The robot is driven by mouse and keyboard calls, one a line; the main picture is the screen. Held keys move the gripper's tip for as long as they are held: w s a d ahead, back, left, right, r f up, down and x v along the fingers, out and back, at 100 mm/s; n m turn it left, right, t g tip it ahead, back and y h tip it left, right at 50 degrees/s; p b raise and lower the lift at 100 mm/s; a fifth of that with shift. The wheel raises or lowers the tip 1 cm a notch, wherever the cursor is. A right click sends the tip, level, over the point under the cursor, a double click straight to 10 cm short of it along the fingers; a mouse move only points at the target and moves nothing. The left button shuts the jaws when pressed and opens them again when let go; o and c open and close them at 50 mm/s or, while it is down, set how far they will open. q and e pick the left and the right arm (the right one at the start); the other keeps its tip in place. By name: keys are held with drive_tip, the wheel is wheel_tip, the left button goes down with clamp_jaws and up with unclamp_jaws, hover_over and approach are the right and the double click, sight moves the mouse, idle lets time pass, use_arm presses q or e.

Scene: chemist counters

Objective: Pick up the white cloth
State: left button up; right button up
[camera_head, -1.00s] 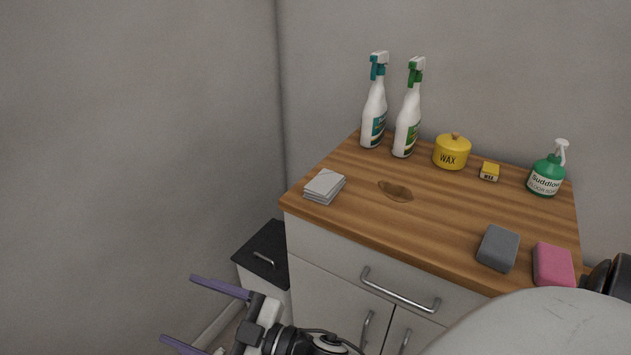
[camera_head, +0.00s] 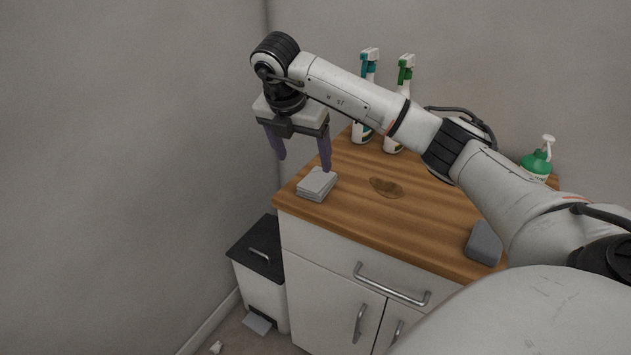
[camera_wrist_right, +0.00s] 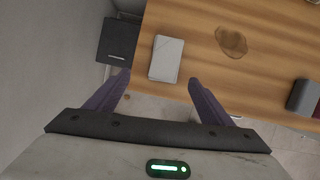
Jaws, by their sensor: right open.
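The white cloth (camera_head: 317,184) is a folded, stacked square near the left front corner of the wooden counter. It also shows in the right wrist view (camera_wrist_right: 166,59), ahead of the fingertips and between their lines. My right gripper (camera_head: 303,163) is open and empty, with its purple fingers pointing down above and behind the cloth in the head view. In the right wrist view the fingers (camera_wrist_right: 158,80) are spread wide, apart from the cloth. My left gripper is not in view.
A brown spill (camera_head: 386,187) lies right of the cloth. Two spray bottles (camera_head: 394,137) stand behind, partly hidden by my right arm. A green soap bottle (camera_head: 537,165) and grey sponge (camera_head: 484,243) are to the right. A black-lidded bin (camera_head: 258,249) stands left of the counter.

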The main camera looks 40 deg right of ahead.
sight(317, 179)
drive_tip(key=shift+m+h, duration=0.3)
drive_tip(key=shift+h, duration=0.1)
drive_tip(key=d+f, duration=0.2)
drive_tip(key=d, duration=0.1)
drive_tip(key=shift+w+f, duration=0.1)
drive_tip(key=shift+f, duration=0.25)
drive_tip(key=shift+a+p+x, duration=0.15)
drive_tip(key=shift+p+x, duration=0.2)
drive_tip(key=shift+x, duration=1.2)
drive_tip(key=shift+a+p+x, duration=0.15)
drive_tip(key=shift+p+x, duration=0.2)
drive_tip(key=shift+x, duration=1.2)
drive_tip(key=shift+f, duration=0.15)
drive_tip(key=shift+c, duration=0.4)
drive_tip(key=c, duration=1)
